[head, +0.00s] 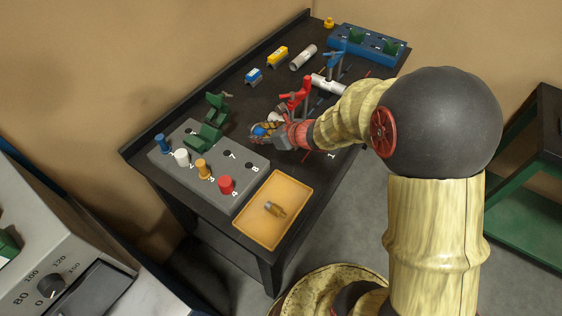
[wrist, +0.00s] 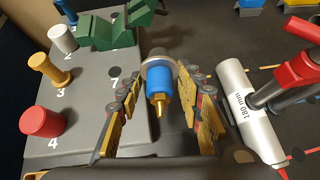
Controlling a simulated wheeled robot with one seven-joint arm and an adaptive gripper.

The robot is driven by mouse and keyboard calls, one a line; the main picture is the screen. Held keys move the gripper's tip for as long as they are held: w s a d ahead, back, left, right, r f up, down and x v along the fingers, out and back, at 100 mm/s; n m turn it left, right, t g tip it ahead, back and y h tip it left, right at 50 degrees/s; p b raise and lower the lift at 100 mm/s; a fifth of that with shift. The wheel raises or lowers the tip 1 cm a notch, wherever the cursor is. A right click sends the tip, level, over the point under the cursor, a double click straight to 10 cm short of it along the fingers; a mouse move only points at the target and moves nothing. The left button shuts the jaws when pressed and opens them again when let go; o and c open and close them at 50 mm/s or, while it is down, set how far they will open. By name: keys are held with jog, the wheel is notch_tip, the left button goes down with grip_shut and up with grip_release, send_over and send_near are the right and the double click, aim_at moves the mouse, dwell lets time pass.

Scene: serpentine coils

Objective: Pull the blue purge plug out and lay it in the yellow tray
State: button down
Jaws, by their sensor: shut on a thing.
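My gripper (head: 272,132) is shut on a blue plug (wrist: 160,80) with a grey collar and a brass tip. In the wrist view the plug sits between the yellow-padded fingers (wrist: 160,98); the blue part also shows at the gripper in the head view (head: 259,130). The gripper is by the right edge of the grey panel (head: 185,165), apart from the tray; I cannot tell its exact height.
Blue (head: 162,143), white (head: 182,157), orange (head: 202,168) and red (head: 226,184) pegs stand on the panel. A green clamp (head: 207,132) stands behind them. A red clamp (head: 296,97) and a white pipe (wrist: 248,112) are close to my gripper's right.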

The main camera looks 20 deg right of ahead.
jog(key=s+n+g+p, duration=0.1)
jog(key=s+p, duration=0.1)
jog(key=s+a+n+g+p, duration=0.1)
jog(key=s+n+g+p, duration=0.1)
jog(key=p, duration=0.1)
jog(key=s+n+g+y+p, duration=0.1)
jog(key=s+n+g+p, duration=0.1)
jog(key=shift+a+r+p, duration=0.35)
jog(key=shift+a+r, duration=0.05)
jog(key=s+d+n+g+h+p, duration=0.1)
jog(key=s+d+n+g+p, duration=0.3)
jog(key=s+n+p, duration=0.4)
jog(key=f+b, duration=0.2)
jog(key=f+m+b, duration=0.1)
jog(key=f+b, duration=0.1)
jog(key=f+m+b, duration=0.1)
jog(key=f+b, duration=0.1)
jog(key=shift+s+a+f, duration=0.2)
jog(key=shift+s+a, duration=0.05)
jog(key=shift+s, duration=0.15)
jog(key=c, duration=1.2)
grip_release()
jog(key=shift+o, duration=0.3)
jog(key=shift+r, duration=0.1)
